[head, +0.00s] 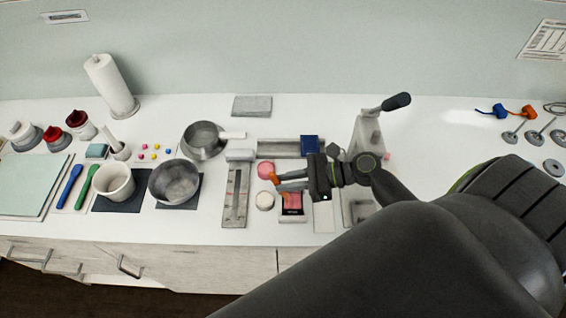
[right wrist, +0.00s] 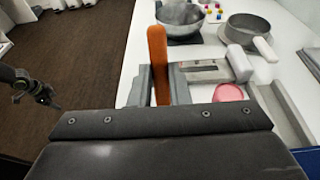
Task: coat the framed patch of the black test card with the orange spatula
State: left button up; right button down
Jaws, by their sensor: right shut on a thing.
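The orange spatula (right wrist: 158,62) stands between the fingers of my right gripper (head: 277,181), which is shut on it. In the head view a little of its orange (head: 274,178) shows at the fingertips. The small dark card (head: 292,203) lies on the counter just below the gripper, with red and pink areas on it. The frame and how much of the patch is covered are too small to tell. My left gripper (right wrist: 33,92) appears small and dark at the left of the right wrist view; its jaws are unclear.
A pink round dish (head: 265,170) and a pale round dish (head: 265,201) sit left of the gripper. A grey plate (head: 236,195), a pan (head: 203,139) and a bowl (head: 174,183) stand farther left. A lever device (head: 368,130) stands close behind my right arm.

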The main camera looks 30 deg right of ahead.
pick_arm(q)
jog(key=shift+s+a+f, duration=0.2)
jog(key=shift+s+f, duration=0.05)
jog(key=shift+s, duration=0.1)
pick_arm(e)
jog(key=shift+w+d+r, duration=0.2)
jog(key=shift+w+d, duration=0.25)
jog(key=shift+w, duration=0.25)
jog(key=shift+w+d+r, duration=0.15)
jog(key=shift+w+d, duration=0.3)
jog(key=shift+w, duration=0.25)
